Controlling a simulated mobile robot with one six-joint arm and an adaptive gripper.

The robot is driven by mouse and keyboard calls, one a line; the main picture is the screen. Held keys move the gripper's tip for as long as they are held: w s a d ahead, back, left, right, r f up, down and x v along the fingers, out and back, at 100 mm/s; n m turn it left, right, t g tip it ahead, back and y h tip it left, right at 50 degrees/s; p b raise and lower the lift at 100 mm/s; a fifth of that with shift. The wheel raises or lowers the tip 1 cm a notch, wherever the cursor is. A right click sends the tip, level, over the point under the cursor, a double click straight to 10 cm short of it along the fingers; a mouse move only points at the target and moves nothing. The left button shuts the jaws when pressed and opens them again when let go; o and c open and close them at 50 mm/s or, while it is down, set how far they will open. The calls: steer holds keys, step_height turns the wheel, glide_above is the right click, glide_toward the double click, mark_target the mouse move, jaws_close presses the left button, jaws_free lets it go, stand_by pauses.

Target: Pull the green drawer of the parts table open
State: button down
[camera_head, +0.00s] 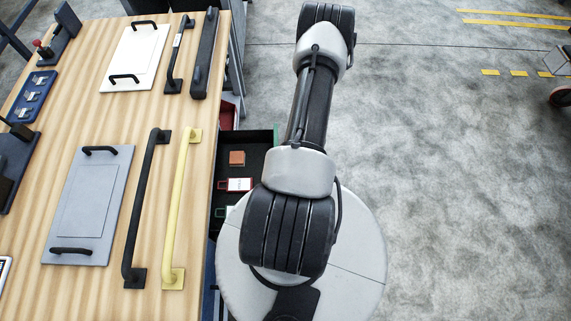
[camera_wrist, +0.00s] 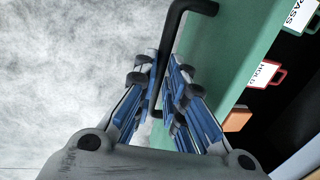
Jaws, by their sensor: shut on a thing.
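The green drawer (camera_wrist: 222,50) shows in the wrist view with its green front and a black bar handle (camera_wrist: 172,38). My gripper (camera_wrist: 163,78) has its blue fingers on both sides of the handle and is shut on it. In the head view the drawer (camera_head: 258,136) stands out from under the right side of the parts table (camera_head: 150,100), with its dark inside partly showing. My arm hides the rest of the drawer, the handle and the gripper in that view.
Inside the drawer lie an orange-brown block (camera_head: 237,158) and a red-framed tag (camera_head: 237,184) reading HOLD. A yellow bar handle (camera_head: 178,205), a black one (camera_head: 143,205) and handled panels lie on the tabletop.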

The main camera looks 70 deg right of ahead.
steer(key=c, duration=1.7)
jaws_free()
steer(key=shift+o, duration=0.2)
steer(key=shift+r, duration=0.1)
step_height(320, 180, up, 12)
steer(key=s+d, duration=0.1)
steer(key=s, duration=0.1)
steer(key=shift+f, duration=0.2)
